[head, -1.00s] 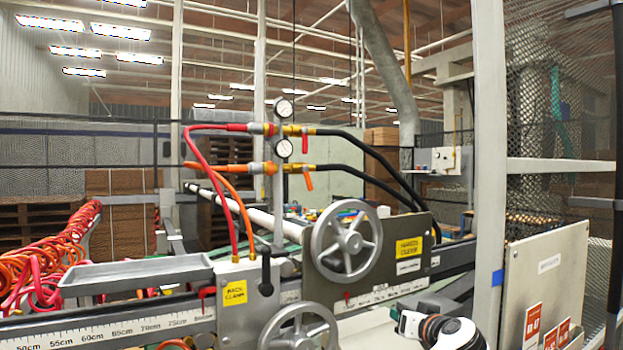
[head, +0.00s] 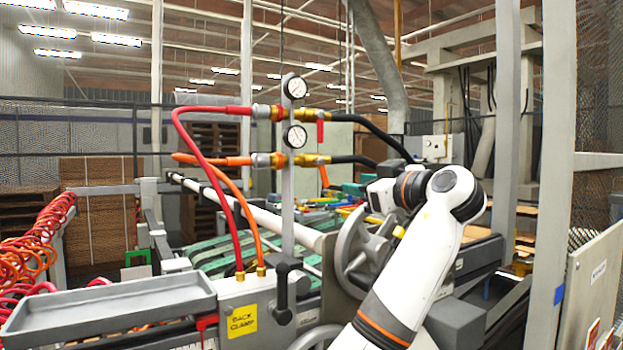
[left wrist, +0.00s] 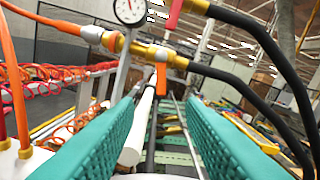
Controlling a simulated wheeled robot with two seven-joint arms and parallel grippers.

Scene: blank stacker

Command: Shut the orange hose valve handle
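The orange hose valve handle (head: 324,176) hangs down, slightly tilted, from the brass valve (head: 311,160) on the lower line, across the hose's direction. In the left wrist view the orange handle (left wrist: 161,78) shows ahead, between and just above the teal finger pads. My left gripper (left wrist: 162,101) is open, its two teal pads wide apart with nothing held between them. I cannot tell the exact gap to the handle; no contact shows. In the head view my white left arm reaches up from the bottom, right of the valve, its fingers mostly hidden. My right gripper is out of view.
A red handle (head: 320,132) hangs above on the upper line. Pressure gauges (head: 295,136) stand on a post left of the valves. Black hoses (head: 385,130) run right. A handwheel (head: 350,245) and a grey tray (head: 110,303) lie below.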

